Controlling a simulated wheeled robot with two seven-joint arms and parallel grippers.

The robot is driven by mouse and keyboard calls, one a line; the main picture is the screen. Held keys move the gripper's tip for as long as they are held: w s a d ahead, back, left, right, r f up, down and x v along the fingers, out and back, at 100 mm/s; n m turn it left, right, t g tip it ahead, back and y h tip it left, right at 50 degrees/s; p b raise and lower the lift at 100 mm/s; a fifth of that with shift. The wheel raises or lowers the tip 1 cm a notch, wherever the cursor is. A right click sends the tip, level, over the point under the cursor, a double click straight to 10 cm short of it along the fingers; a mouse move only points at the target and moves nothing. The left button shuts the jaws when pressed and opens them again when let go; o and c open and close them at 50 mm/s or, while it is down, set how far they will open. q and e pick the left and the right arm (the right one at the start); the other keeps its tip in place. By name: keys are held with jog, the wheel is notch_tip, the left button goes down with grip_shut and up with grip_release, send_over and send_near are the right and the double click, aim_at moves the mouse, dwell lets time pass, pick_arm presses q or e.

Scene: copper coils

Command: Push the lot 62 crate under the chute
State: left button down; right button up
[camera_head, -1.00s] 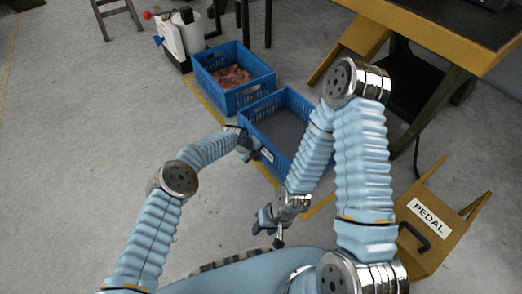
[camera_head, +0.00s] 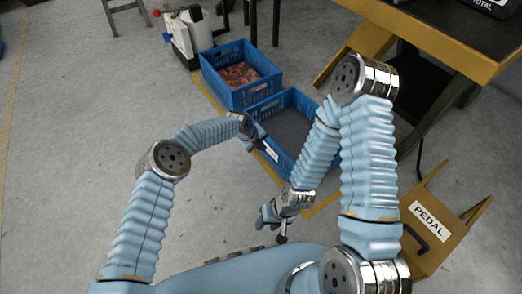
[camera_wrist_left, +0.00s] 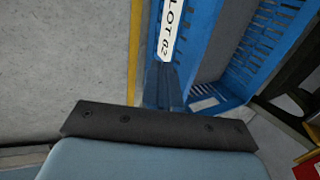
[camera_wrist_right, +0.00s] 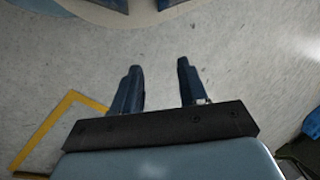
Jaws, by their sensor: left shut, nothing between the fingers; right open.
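The lot 62 crate is the nearer blue crate (camera_head: 288,125), with a grey bottom and no coils seen in it. Its white label reads LOT 62 in the left wrist view (camera_wrist_left: 170,28). My left gripper (camera_head: 256,137) is shut and empty at the crate's label-side wall; its fingers (camera_wrist_left: 163,88) lie just below the label in the wrist view. I cannot tell whether they touch. My right gripper (camera_head: 270,215) is open and empty, low over the floor in front of the crate; its fingers (camera_wrist_right: 157,88) show bare floor between them. A yellow sloping panel (camera_head: 355,46), possibly the chute, hangs at the table.
A second blue crate (camera_head: 241,76) holding copper coils stands just behind the nearer one. Yellow floor tape (camera_wrist_right: 40,130) runs beside the crates. A yellow PEDAL box (camera_head: 440,225) stands at the right. A yellow-edged table (camera_head: 440,35) is at the back right. Floor at left is clear.

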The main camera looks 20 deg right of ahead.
pick_arm(q)
notch_tip(320, 180, up, 6)
jog(key=shift+p, duration=0.3)
jog(key=shift+r, duration=0.1)
